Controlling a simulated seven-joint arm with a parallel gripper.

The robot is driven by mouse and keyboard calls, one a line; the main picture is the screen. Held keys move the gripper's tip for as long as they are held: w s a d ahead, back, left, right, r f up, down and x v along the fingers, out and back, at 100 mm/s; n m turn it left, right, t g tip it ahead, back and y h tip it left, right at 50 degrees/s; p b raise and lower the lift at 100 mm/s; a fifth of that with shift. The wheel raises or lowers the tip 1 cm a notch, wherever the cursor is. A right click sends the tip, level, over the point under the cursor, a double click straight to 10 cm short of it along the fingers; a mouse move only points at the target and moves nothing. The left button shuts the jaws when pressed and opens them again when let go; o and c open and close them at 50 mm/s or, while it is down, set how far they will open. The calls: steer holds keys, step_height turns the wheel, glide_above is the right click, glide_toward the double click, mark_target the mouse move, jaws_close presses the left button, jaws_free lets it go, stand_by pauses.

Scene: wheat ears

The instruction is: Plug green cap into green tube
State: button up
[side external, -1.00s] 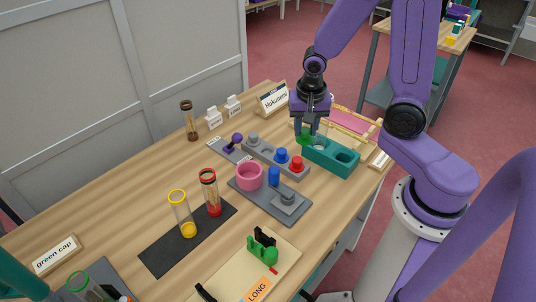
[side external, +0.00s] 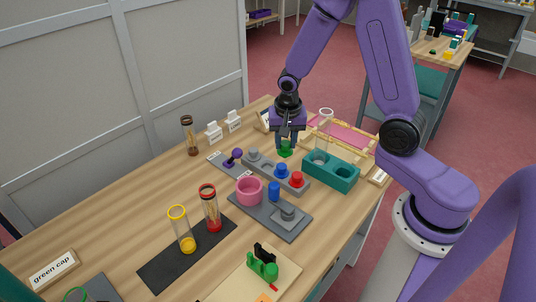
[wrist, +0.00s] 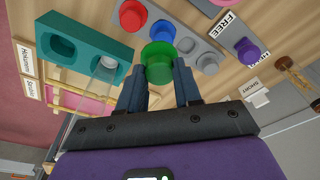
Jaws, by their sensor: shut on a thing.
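My gripper (side external: 287,142) is shut on the green cap (side external: 285,150) and holds it near the grey block of caps. In the wrist view the green cap (wrist: 158,72) sits between my two fingertips (wrist: 158,88), with its wider rim away from me. I cannot tell how far it is above the table. The green tube (side external: 76,294) is at the bottom left corner of the side view, far from my gripper. Only its green rim shows; the rest is cut off by the frame edge.
A teal block (side external: 345,176) with a clear tube (side external: 321,143) stands right of my gripper. A grey block (side external: 262,165) holds blue, red and grey caps.

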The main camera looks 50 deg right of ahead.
steer(key=w+f, duration=0.2)
steer(key=f, duration=0.1)
steer(key=w+f, duration=0.5)
steer(key=shift+d+f, duration=0.3)
steer(key=shift+d, duration=0.05)
steer(key=shift+f, duration=0.45)
steer(key=shift+f, duration=0.25)
steer(key=o, duration=1)
step_height(320, 180, up, 17)
steer(key=s+a, duration=0.1)
steer(key=s, duration=0.1)
steer(key=shift+a+r, duration=0.2)
steer(key=shift+a, duration=0.2)
